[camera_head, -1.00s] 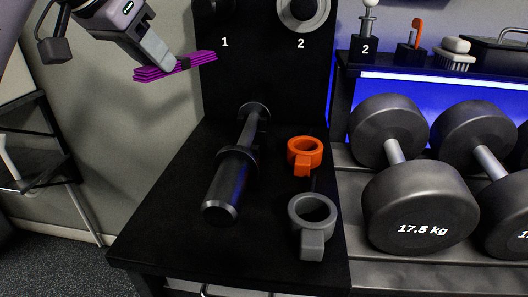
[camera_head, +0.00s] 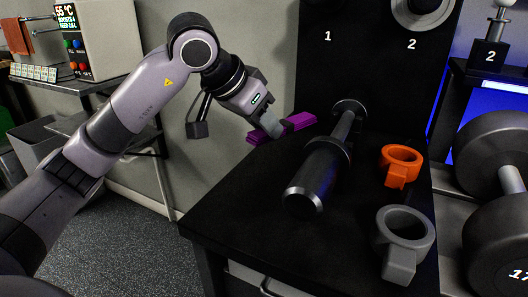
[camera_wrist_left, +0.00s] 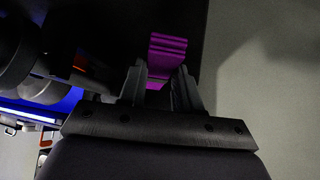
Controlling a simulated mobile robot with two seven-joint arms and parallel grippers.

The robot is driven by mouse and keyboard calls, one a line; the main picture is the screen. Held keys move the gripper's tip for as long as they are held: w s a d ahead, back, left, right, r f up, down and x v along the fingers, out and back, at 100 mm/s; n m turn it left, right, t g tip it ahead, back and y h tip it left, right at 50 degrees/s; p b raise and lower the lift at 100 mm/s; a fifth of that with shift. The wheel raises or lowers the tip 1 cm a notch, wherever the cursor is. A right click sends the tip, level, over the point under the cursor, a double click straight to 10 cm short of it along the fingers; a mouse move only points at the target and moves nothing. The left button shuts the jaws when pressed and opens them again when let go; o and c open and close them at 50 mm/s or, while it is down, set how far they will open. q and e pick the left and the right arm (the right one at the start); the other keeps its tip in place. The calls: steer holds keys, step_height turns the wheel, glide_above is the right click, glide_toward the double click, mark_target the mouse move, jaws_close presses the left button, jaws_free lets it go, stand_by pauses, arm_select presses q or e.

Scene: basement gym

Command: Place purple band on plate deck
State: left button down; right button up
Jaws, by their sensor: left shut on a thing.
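The purple band (camera_head: 298,122) is a flat folded strip at the back left of the black plate deck (camera_head: 236,213). My left gripper (camera_head: 275,131) is shut on the band, with band showing on both sides of the fingers. In the left wrist view the band (camera_wrist_left: 166,47) sticks out between the two fingers (camera_wrist_left: 160,88). The band is at or just above the deck's left edge; I cannot tell whether it touches the surface. My right gripper is not in view.
On the deck are a black bar sleeve (camera_head: 325,165), an orange collar (camera_head: 401,165) and a grey collar (camera_head: 403,240). Dumbbells (camera_head: 497,150) stand at the right. An upright black panel (camera_head: 375,75) rises behind the deck. The deck's front left is clear.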

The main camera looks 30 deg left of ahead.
mark_target(263, 162)
arm_select(q)
steer(key=shift+f, duration=0.7)
step_height(263, 162, down, 2)
steer(key=shift+f+b, duration=0.2)
steer(key=shift+b, duration=0.25)
steer(key=shift+f, duration=0.4)
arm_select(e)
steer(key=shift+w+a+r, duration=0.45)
arm_select(q)
steer(key=shift+f, duration=0.1)
steer(key=shift+f, duration=0.15)
steer(key=c, duration=0.8)
jaws_free()
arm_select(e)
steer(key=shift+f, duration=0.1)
